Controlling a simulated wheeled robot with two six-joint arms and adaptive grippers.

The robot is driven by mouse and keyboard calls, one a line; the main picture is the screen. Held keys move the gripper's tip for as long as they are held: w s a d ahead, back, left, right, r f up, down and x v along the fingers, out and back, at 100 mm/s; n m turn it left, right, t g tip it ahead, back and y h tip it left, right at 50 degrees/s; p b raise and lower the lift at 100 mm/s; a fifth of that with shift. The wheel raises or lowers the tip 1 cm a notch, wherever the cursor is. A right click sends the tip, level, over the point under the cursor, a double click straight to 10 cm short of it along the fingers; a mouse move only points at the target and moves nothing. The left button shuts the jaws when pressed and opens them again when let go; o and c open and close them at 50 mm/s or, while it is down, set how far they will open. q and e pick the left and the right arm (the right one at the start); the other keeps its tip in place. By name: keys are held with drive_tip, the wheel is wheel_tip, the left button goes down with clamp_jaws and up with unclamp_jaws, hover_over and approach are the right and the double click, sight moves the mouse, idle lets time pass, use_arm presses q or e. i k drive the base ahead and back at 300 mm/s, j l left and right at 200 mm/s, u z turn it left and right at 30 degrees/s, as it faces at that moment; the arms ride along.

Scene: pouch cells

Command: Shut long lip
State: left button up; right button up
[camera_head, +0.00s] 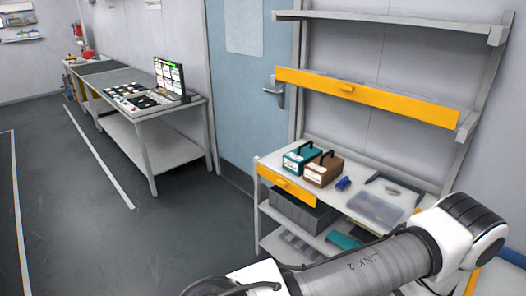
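A long orange front (365,95) with a small handle (345,88) runs along the middle level of the shelf rack at the right. Part of a grey shelf surface shows behind its top edge; I cannot tell how far it stands out. A shorter orange front (287,186) with its own handle sits at the left under the rack's worktop. Neither of my grippers shows. A grey and white arm of mine crosses the bottom right and hides part of the worktop and lower shelf.
On the worktop (342,191) stand a teal box (300,157) and a brown box (323,170), with a blue item (343,184) and a clear tray (376,209). A table (168,115) with a screen (170,76) stands left of the blue door (238,100). The floor at left is clear.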

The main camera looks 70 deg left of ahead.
sight(294, 189)
drive_tip(key=l+u, duration=0.2)
drive_tip(key=u, duration=1.55)
drive_tip(key=k+j, duration=0.05)
